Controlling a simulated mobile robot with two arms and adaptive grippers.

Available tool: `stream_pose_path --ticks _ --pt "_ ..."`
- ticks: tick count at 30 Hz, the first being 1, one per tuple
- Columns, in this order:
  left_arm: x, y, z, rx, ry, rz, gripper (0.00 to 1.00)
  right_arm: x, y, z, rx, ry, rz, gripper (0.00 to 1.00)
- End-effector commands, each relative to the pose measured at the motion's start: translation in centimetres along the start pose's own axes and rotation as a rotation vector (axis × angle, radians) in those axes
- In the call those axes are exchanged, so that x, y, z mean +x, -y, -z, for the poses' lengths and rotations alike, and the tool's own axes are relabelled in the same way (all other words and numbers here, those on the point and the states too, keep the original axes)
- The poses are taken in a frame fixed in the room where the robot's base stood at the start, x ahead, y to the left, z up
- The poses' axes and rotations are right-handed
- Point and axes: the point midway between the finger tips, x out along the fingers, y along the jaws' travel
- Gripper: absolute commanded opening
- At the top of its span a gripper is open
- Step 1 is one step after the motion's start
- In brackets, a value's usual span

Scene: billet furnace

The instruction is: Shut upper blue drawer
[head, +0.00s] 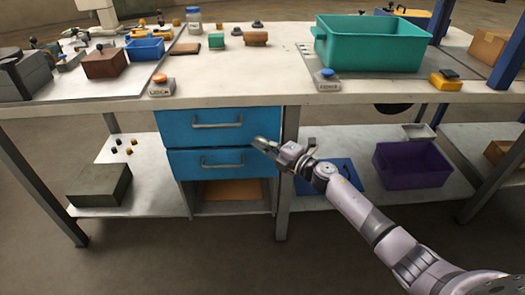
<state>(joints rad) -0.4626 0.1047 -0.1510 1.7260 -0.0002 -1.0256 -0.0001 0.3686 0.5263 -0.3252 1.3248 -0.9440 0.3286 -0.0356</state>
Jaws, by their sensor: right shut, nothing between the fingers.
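The upper blue drawer (180,128) is under the workbench, left of the middle, with a grey bar handle (217,125) on its front. Its front looks slightly wider than the lower blue drawer (190,166) below it; it may stand out a little, but I cannot tell how far. My right gripper (259,142) is shut and empty. Its tips are in front of the lower right part of the upper drawer's front, right of the handle. I cannot tell whether they touch it. My left gripper is not in view.
The workbench top (270,85) overhangs the drawers. A bench leg (287,185) stands just right of them. A blue item (343,172) and a purple bin (412,164) are on the right lower shelf. A dark green box (100,184) is on the left shelf.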

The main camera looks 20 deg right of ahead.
Motion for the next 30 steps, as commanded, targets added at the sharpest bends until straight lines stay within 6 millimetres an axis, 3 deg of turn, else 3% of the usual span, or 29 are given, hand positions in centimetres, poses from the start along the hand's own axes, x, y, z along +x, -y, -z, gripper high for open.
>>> stream_pose_path --ticks 6,16,26,30 --pt "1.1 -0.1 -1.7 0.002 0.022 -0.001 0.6 -3.3 0.1 0.1 0.0 -0.002 0.004 0.0" --pt "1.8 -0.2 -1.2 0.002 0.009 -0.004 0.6 -8.6 0.2 0.1 0.002 -0.002 0.004 0.0" --pt "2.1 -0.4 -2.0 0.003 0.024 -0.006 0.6 -10.1 0.1 0.1 0.001 -0.004 0.002 0.0" --pt "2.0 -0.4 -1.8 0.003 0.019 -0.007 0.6 -10.3 1.6 0.1 0.076 0.053 0.007 0.0"
